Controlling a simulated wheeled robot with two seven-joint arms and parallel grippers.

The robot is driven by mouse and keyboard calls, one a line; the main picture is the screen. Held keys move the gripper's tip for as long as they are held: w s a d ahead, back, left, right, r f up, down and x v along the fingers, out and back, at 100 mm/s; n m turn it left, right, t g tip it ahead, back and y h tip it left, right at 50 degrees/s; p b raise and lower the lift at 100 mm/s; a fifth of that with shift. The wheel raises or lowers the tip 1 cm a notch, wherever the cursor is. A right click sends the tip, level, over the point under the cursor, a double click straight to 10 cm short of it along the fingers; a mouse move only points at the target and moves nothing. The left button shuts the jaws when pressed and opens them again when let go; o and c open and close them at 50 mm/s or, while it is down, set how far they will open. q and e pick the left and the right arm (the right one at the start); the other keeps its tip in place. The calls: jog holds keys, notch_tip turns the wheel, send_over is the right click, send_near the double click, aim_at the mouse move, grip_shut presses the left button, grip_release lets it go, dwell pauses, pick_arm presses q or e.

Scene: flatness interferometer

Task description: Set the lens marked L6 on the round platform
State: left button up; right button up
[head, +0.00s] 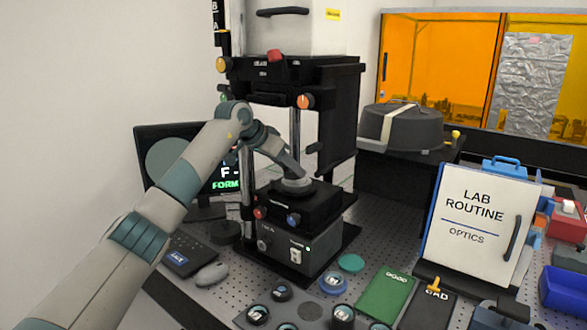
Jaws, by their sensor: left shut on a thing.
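My left gripper (297,176) reaches in from the left and points down at the round platform (296,194) of the tall black interferometer (300,212). It is shut on a small round grey piece (291,185), low at the platform. The fingers and wrist cover part of this piece, and no mark such as L6 can be read on it. I cannot tell whether it touches the platform. Several other round lenses in dark or blue holders, such as one at the front (258,314), stand on the perforated table. My right gripper is not in view.
A monitor (160,160) stands behind my left arm, with a keypad (183,255) and mouse (212,274) before it. A green booklet (384,294) lies at the front. A "LAB ROUTINE" board (472,212) and a blue bin (563,288) stand right.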

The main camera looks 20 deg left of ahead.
pick_arm(q)
jog(key=shift+w+d+f+p, duration=0.2)
jog(key=shift+w+d+p, duration=0.25)
jog(key=shift+w, duration=0.2)
jog(key=shift+f, duration=0.35)
jog(key=shift+a+f, duration=0.15)
jog(key=shift+f, duration=0.05)
jog(key=o, duration=1.2)
jog(key=shift+f, duration=0.1)
jog(key=shift+c, duration=0.2)
